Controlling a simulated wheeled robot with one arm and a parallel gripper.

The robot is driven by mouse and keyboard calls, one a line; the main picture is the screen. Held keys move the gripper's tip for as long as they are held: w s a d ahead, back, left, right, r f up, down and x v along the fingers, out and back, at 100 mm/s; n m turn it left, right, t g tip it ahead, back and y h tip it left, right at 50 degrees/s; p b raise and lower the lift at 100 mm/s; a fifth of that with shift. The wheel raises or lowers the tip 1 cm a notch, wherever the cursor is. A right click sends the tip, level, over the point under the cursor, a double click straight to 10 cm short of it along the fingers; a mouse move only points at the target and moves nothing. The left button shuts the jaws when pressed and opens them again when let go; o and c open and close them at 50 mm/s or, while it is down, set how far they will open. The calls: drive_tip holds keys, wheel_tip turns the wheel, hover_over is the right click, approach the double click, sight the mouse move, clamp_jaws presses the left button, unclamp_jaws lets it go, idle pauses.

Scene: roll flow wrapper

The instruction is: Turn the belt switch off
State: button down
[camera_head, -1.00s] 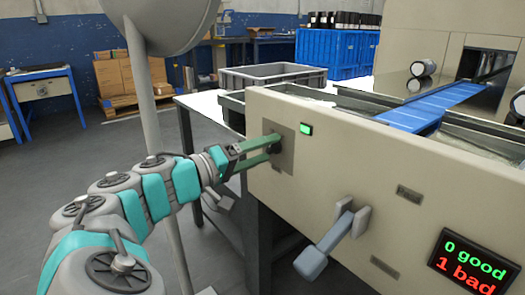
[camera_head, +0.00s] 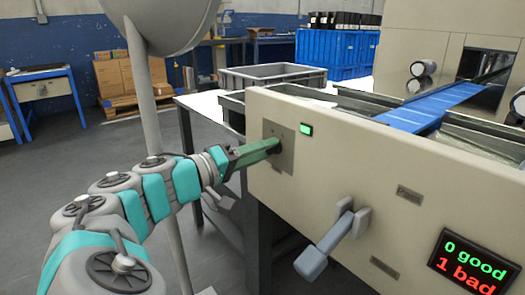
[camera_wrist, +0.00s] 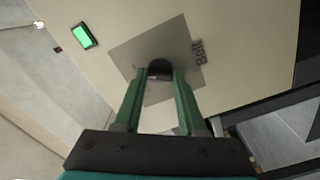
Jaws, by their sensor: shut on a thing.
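The belt switch (camera_wrist: 159,70) is a small dark knob on a grey square plate labelled "Belt" in the wrist view. The plate (camera_head: 283,137) also shows on the beige machine front in the head view. My gripper (camera_wrist: 160,72) has its two green fingers on either side of the knob, shut on it; in the head view my gripper (camera_head: 276,144) reaches the plate from the left. A green light (camera_head: 306,129) is lit to the right of the plate, and this light (camera_wrist: 83,36) shows lit in the wrist view too.
A grey-blue lever (camera_head: 325,245) sticks out from the machine front below right. A display (camera_head: 472,262) reads "0 good" and "1 bad". A blue belt (camera_head: 425,108) runs on top, with a dark-ended roll (camera_head: 424,68) beside it. A grey crate (camera_head: 272,76) stands behind.

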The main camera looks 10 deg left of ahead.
drive_tip(key=shift+r+n+p, duration=0.1)
drive_tip(key=shift+n+p, duration=0.3)
drive_tip(key=shift+p, duration=0.05)
drive_tip(key=n+p, duration=1.1)
drive_tip(key=shift+p, duration=0.3)
drive_tip(key=shift+f, duration=0.2)
drive_tip(key=shift+c, duration=2.4)
unclamp_jaws()
